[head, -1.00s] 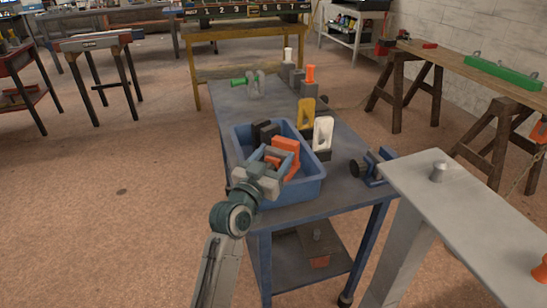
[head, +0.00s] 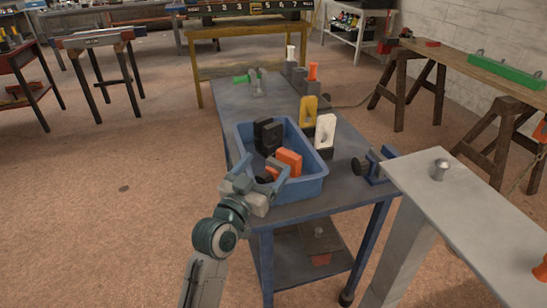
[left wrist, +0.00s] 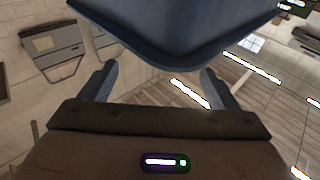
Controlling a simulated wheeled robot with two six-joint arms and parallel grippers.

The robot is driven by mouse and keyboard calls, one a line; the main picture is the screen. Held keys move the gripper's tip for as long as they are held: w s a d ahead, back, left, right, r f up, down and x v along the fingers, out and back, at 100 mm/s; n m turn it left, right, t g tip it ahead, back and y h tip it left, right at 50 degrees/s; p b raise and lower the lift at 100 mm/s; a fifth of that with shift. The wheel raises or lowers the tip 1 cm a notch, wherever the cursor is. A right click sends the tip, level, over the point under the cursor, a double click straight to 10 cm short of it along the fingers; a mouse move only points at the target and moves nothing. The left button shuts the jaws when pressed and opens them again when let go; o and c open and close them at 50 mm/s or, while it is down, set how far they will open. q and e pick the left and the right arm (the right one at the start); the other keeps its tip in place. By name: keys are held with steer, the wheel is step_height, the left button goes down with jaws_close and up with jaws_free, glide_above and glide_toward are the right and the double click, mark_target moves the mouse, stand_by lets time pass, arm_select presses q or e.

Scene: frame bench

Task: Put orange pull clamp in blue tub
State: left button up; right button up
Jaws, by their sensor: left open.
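The blue tub (head: 312,187) stands on the near part of a dark bench. The orange clamp (head: 290,160) lies low inside the tub, beside a black clamp (head: 267,135). My left gripper (head: 262,169) is open at the tub's near left rim, with nothing between its fingers; the orange clamp is apart from it, deeper in the tub. In the left wrist view, the open fingers of the left gripper (left wrist: 160,88) show, with the blue tub (left wrist: 170,35) beyond them filling the top. The orange clamp is hidden in that view. My right gripper is not in view.
Yellow (head: 308,113) and white (head: 325,132) clamps stand behind the tub at its right. A blue vise-like tool (head: 374,166) sits at the bench's right edge. A green-ended clamp (head: 256,82) is farther back. A grey plate (head: 470,195) is at the right.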

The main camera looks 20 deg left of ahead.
arm_select(q)
steer(key=v, duration=0.6)
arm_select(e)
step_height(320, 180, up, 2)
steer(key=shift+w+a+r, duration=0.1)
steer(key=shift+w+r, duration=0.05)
